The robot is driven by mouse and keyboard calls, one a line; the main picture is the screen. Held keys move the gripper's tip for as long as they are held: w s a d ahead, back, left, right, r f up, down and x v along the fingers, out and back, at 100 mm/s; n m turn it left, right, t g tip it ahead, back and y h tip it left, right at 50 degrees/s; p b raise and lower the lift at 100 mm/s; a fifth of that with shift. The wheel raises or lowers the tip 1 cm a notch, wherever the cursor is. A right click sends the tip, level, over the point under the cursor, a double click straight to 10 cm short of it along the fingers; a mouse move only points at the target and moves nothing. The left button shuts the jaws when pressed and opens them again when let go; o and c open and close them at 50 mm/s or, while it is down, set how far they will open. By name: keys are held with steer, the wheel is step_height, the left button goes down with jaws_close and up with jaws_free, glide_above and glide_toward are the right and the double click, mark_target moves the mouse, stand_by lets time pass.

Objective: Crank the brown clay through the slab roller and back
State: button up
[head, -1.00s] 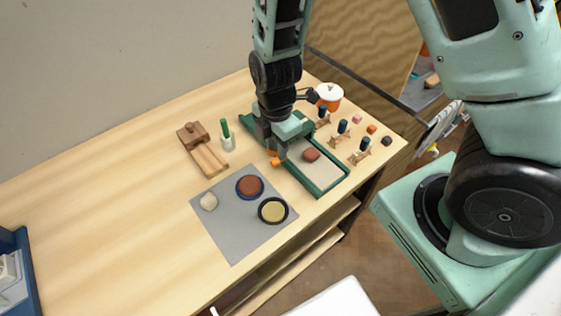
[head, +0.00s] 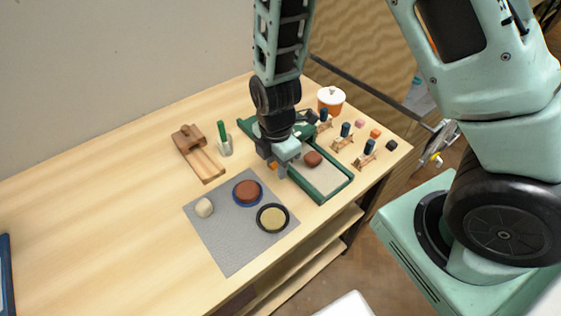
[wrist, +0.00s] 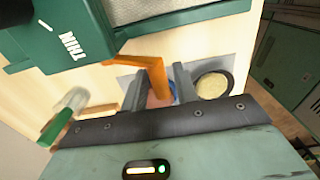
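The green slab roller (head: 335,196) stands near the table's right end, its pale bed reaching toward the front edge. The brown clay (head: 313,158) lies on that bed, right of my gripper. My gripper (head: 281,171) is at the roller's left side, by the orange crank handle (head: 273,166), and hides much of the roller. In the wrist view my gripper (wrist: 160,88) is open, a finger on each side of the handle's orange end (wrist: 158,82). A gap shows beside the handle, and I cannot tell whether a finger touches it. The roller's green housing (wrist: 65,30) is at upper left.
A grey mat (head: 222,240) left of the roller holds a pale lump (head: 204,207), a brown disc (head: 247,191) on a blue dish, and a yellow-filled dark dish (head: 272,218). A wooden block tool (head: 200,158), green-handled tool in a cup (head: 224,143) and white-lidded pot (head: 331,100) stand behind.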

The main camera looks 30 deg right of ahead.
steer(key=shift+w+r, duration=0.1)
steer(key=w+r+p, duration=0.1)
steer(key=w+p, duration=0.1)
steer(key=shift+w+a+r, duration=0.3)
steer(key=shift+w+r, duration=0.05)
steer(key=shift+r, duration=0.05)
steer(key=shift+w+a+r+p, duration=0.15)
steer(key=shift+w+r+p, duration=0.15)
steer(key=shift+w, duration=0.35)
steer(key=shift+w+a+r+p, duration=0.1)
steer(key=shift+w+r+p, duration=0.2)
steer(key=shift+w, duration=0.4)
steer(key=shift+w+a+f, duration=0.1)
steer(key=shift+w+a, duration=0.05)
steer(key=shift+w, duration=0.55)
steer(key=shift+w+a, duration=0.1)
steer(key=shift+w, duration=0.55)
